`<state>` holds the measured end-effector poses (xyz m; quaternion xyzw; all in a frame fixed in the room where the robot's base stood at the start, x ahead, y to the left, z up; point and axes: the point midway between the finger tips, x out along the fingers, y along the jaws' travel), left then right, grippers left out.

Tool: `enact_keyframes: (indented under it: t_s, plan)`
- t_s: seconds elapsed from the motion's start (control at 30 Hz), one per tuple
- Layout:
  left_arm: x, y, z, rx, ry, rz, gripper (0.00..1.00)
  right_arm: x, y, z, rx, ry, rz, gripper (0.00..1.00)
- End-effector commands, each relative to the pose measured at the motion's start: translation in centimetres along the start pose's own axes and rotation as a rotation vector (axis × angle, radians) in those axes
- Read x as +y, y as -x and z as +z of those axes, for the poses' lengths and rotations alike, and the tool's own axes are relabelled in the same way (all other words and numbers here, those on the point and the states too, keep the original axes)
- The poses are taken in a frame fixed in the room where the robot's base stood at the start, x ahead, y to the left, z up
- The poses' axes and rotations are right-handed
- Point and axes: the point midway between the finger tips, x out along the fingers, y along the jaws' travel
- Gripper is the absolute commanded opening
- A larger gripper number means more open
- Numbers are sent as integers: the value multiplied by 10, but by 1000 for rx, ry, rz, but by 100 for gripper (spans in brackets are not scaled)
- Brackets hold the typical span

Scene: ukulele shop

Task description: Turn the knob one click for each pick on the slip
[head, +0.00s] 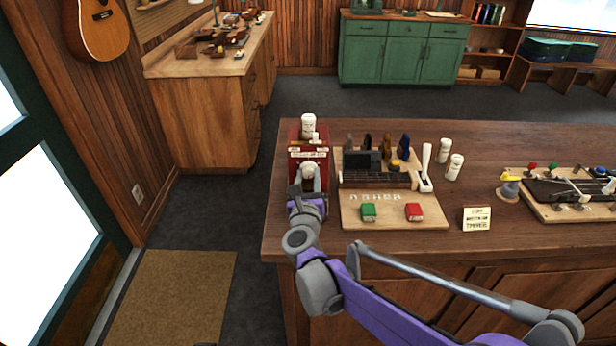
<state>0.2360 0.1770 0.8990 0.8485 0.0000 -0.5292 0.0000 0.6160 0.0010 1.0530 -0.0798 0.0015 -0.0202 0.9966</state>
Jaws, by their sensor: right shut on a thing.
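A red box-like device (309,134) stands at the left end of the wooden counter, with a pale label strip and a pale round knob (311,173) on its front. My right gripper (308,189) is at the front of this device, shut on the knob; its fingers and wrist hide part of the knob, so its setting cannot be read. A small cream slip (477,219) stands near the counter's front edge with a few dark lines of print, too small to read surely. My left gripper is not in view.
White bottles (454,167) stand behind. Another board (572,208) with tools lies at the right.

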Motion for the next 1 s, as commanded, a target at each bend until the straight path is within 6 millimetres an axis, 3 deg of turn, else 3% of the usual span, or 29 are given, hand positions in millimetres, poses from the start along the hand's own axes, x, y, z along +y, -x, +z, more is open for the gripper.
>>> enact_keyframes:
  t_s: [0.33, 0.37, 0.53, 0.83, 1.0]
  plan:
    - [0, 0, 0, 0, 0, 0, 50, -1, -1, 1, -1, -1, -2, 0]
    - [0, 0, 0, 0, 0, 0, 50, -1, -1, 1, -1, -1, -2, 44]
    - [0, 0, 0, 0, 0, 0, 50, 0, 0, 1, -1, -1, -1, 72]
    - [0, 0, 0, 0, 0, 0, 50, 0, 1, 0, 0, -2, 0, 72]
    - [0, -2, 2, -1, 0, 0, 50, 1, 21, 0, 0, -3, 2, 72]
